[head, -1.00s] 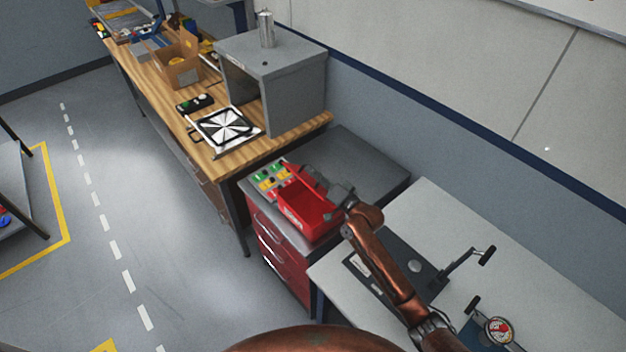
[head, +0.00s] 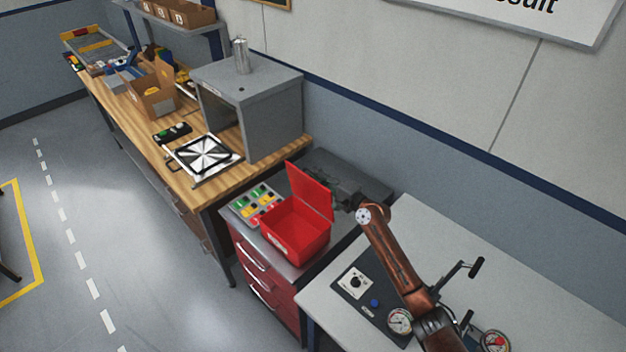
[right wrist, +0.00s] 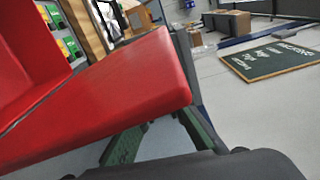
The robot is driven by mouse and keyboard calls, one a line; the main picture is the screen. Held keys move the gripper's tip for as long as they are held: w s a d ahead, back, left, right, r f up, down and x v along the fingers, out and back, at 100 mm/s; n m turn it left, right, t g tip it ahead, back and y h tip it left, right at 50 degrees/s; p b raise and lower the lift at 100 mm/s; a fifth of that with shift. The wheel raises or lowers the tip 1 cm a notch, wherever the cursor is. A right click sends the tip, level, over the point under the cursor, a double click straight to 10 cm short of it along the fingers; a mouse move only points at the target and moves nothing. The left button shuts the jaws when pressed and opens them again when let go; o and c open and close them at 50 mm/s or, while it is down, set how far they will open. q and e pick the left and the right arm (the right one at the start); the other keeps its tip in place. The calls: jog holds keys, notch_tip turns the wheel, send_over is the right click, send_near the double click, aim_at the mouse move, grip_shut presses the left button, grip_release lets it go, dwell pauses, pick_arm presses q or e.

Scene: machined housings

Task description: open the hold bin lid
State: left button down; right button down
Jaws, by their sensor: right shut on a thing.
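The hold bin is a red open-topped box (head: 292,236) on the grey cabinet top, in the middle of the head view. Its red lid (head: 312,190) stands up, roughly upright, along the bin's back right side, and the inside shows. My right gripper (head: 328,188) is at the lid's right side, shut on the lid; its fingertips are partly hidden behind the lid. The right wrist view shows the red lid (right wrist: 120,95) close up, with the green fingers (right wrist: 160,138) at its lower edge. My left gripper is not in view.
A grey box-like housing (head: 262,112) stands on the wooden bench behind. A white table (head: 440,240) with a dark panel and gauges is at the right. The cabinet has red drawers (head: 262,275).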

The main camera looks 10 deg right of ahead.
jog(key=shift+w+d+f, duration=0.1)
jog(key=shift+d, duration=0.05)
dwell(0.3)
jog(key=c, duration=2)
grip_release()
jog(key=shift+c, duration=0.2)
jog(key=v, duration=1.2)
